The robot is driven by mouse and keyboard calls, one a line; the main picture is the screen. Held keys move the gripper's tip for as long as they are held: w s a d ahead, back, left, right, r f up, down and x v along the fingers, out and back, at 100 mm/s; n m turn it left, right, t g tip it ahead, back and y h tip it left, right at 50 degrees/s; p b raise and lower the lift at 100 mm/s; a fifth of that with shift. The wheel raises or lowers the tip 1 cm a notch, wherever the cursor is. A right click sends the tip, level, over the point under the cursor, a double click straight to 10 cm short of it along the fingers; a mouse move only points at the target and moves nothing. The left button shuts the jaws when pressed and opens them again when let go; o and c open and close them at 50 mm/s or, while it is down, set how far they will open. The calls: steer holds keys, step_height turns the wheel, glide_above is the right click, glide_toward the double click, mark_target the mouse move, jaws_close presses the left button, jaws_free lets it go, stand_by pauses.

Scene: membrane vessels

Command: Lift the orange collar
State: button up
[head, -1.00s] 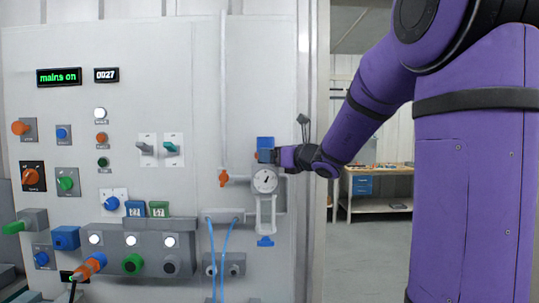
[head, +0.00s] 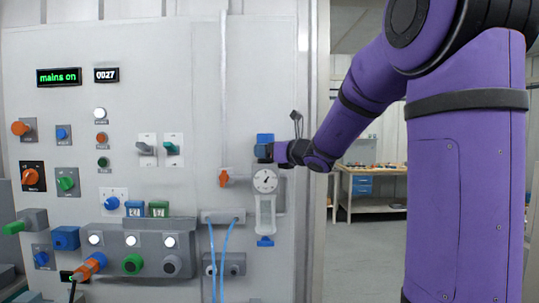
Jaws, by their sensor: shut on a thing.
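My gripper (head: 267,152) is at the small blue fitting (head: 265,138) above the round white gauge on the panel. It reaches in from the right, with its wrist nearly level. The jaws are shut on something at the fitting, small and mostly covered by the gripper. The orange collar does not show clearly now; a hint of orange showed at this spot earlier, so it seems to be hidden by the jaws. A darker blue part (head: 262,150) shows at the jaw tips.
The round gauge (head: 265,181) sits just below the gripper, with a clear tube (head: 265,214) under it. An orange valve handle (head: 224,178) is to the left. Two blue hoses (head: 211,260) hang below. A doorway opens right of the panel, with a workbench (head: 372,190) beyond.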

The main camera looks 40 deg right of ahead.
steer(key=o, duration=1)
steer(key=shift+r, duration=0.25)
steer(key=shift+s, duration=0.1)
steer(key=s+d, duration=0.2)
steer(key=s, duration=0.8)
steer(key=shift+s, duration=0.2)
steer(key=s+a+f+n+g+y, duration=0.25)
steer(key=s+a+n+g, duration=0.2)
steer(key=a+n, duration=0.4)
steer(key=s+a+f+n+g+y, duration=0.2)
steer(key=s+a+f+n+g, duration=0.25)
steer(key=a+n, duration=0.4)
steer(key=s+f+n+g+h, duration=0.1)
steer(key=s+f+n+h, duration=0.2)
steer(key=s+n, duration=0.4)
steer(key=s+a+f+n+g+h, duration=0.1)
steer(key=s+f+n+g+h, duration=0.1)
steer(key=s+n+h, duration=0.3)
steer(key=s+f+n, duration=0.1)
steer(key=s+n, duration=0.1)
steer(key=n, duration=0.2)
steer(key=shift+a+f+n, duration=0.15)
steer(key=shift+f+n, duration=0.05)
steer(key=shift+n, duration=0.2)
